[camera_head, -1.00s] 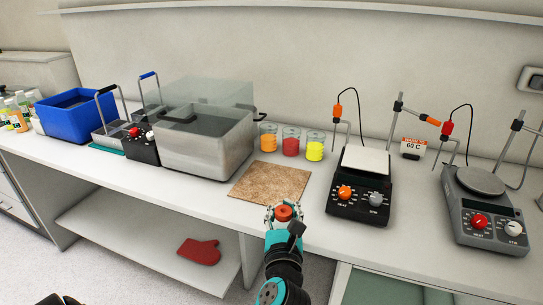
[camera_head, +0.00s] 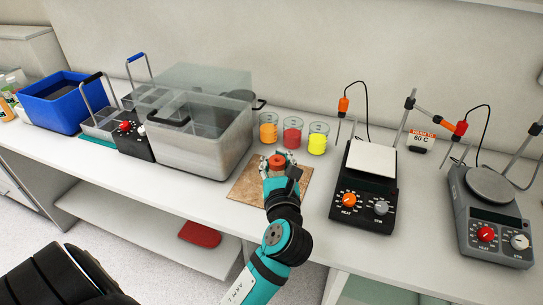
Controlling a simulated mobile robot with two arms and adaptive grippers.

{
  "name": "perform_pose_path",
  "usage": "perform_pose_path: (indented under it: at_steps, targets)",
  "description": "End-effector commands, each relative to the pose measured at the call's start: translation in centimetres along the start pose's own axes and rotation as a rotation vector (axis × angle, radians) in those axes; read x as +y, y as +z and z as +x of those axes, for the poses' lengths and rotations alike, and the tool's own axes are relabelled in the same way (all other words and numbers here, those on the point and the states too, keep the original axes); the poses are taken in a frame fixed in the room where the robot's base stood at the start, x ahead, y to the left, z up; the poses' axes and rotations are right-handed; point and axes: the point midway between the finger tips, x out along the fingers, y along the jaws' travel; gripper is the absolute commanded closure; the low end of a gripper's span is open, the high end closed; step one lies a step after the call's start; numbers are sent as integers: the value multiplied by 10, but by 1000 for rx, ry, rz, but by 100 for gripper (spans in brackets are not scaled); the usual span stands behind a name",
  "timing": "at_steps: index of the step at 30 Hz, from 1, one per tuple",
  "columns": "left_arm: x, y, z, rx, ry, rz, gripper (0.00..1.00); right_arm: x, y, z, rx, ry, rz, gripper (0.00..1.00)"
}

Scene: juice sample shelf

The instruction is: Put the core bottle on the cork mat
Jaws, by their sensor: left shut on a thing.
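The core bottle (camera_head: 277,161) shows mainly as a round red-orange cap between the fingers of my left gripper (camera_head: 276,170). My left gripper is shut on it, and its body is mostly hidden by the fingers and wrist. The brown cork mat (camera_head: 245,188) lies flat on the bench. Gripper and bottle are over the mat in the picture, and my arm covers its middle. I cannot tell whether the bottle's base touches the mat. My right gripper is not in view.
Beakers of orange (camera_head: 268,130), red (camera_head: 292,134) and yellow (camera_head: 317,140) liquid stand behind the mat. A clear-lidded bath (camera_head: 205,150) is to its left. A black hotplate (camera_head: 362,200) is to its right, with a grey one (camera_head: 488,225) farther right. A blue bin (camera_head: 55,108) stands far left.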

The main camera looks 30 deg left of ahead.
Motion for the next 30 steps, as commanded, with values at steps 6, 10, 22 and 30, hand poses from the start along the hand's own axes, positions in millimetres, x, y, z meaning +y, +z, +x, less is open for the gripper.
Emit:
perform_pose_path:
  at_steps: [6,10,22,30]
  targets:
    - [0,0,58,-4,3,1,100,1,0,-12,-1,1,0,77]
    - [0,-2,92,-4,2,0,100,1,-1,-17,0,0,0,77]
    - [-1,-15,147,0,0,-2,100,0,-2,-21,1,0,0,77]
    - [-1,-45,147,0,-1,-2,100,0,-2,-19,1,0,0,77]
